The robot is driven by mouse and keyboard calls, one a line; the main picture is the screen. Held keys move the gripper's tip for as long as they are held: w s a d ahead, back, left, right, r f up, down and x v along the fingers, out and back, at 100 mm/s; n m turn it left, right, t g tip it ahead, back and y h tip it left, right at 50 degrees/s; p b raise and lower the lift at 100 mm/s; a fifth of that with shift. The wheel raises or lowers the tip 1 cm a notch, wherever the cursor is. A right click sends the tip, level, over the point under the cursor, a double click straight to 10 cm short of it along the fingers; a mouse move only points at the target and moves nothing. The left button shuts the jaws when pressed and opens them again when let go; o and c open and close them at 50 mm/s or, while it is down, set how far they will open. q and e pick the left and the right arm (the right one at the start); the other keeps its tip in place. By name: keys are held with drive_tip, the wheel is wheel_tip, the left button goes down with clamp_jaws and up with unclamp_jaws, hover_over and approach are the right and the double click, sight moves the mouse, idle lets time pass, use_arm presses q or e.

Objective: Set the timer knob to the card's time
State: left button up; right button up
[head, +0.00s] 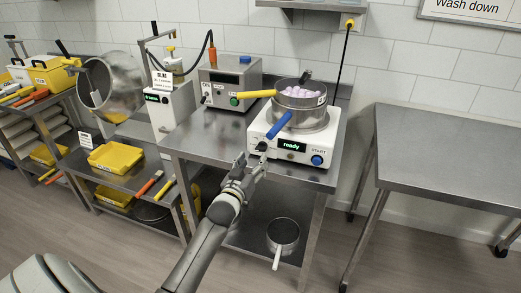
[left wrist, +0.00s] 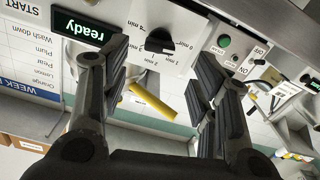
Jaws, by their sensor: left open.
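The black timer knob (head: 262,147) is on the left of the white hotplate's front panel (head: 274,147). In the left wrist view, upside down, the knob (left wrist: 160,41) has minute marks around it, including 2, 3 and 4 min; I cannot tell its exact setting. My left gripper (head: 252,165) is open and empty just in front of the panel. In the left wrist view its fingers (left wrist: 162,75) stand either side of the knob, apart from it. My right gripper is not in view.
A pot (head: 299,104) with pale purple contents sits on the hotplate, its blue handle reaching over the panel. A green "ready" display (head: 291,146) and blue START button (head: 317,160) are right of the knob. The right table (head: 450,150) is bare.

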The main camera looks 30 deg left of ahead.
sight(260, 151)
use_arm(q)
drive_tip(key=x, duration=0.7)
drive_tip(key=shift+w, duration=0.3)
drive_tip(key=c, duration=1)
drive_tip(key=shift+m, duration=0.3)
drive_tip(key=m, duration=0.4)
drive_tip(key=shift+f, duration=0.1)
drive_tip(key=m, duration=0.5)
drive_tip(key=shift+b, duration=0.4)
drive_tip(key=shift+m, duration=0.3)
